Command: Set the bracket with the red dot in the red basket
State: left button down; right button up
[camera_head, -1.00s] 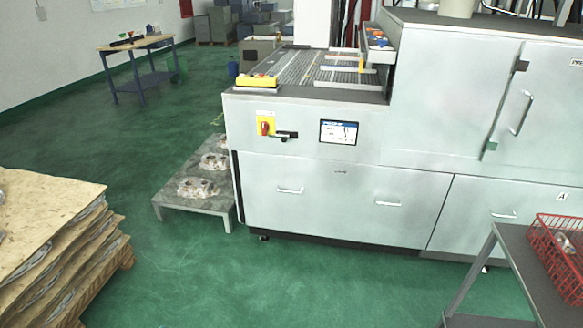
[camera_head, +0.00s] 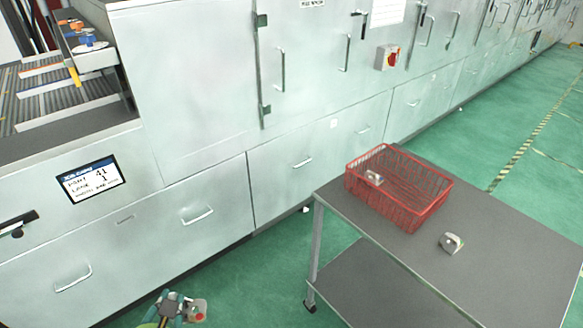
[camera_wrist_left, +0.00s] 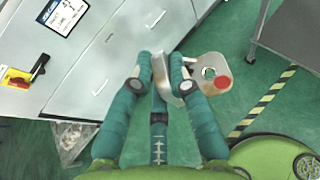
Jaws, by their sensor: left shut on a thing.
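My left gripper (camera_head: 172,305) shows at the bottom left of the head view, shut on the bracket with the red dot (camera_head: 197,311). In the left wrist view, both fingers of the left gripper (camera_wrist_left: 163,75) clamp the bracket's upright plate. Its flat plate, with a hole and the red dot (camera_wrist_left: 222,83), sticks out to the right. The red basket (camera_head: 418,208), of wire mesh, stands on a grey cart to the right, well apart from the gripper. A small metal bracket (camera_head: 374,178) lies inside its left part. My right gripper is not in view.
The grey cart (camera_head: 500,265) has a lower shelf. Another metal bracket (camera_head: 451,243) lies on its top, in front of the basket. A long light-grey machine (camera_head: 180,95) runs behind the cart. Green floor (camera_head: 265,285) lies between gripper and cart.

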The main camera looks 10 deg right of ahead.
aim_at(415, 209)
jog(key=i+j+z, duration=0.2)
jog(key=z, duration=0.2)
jog(key=i+j+z, duration=0.2)
jog(key=z, duration=0.25)
jog(key=i+j+z, duration=0.1)
jog(key=j+z, duration=0.3)
jog(key=i+j+z, duration=0.1)
jog(key=j+z, duration=0.35)
jog(key=i+j+z, duration=0.1)
jog(key=j+z, duration=1.25)
jog(key=j, duration=0.2)
jog(key=k, duration=0.05)
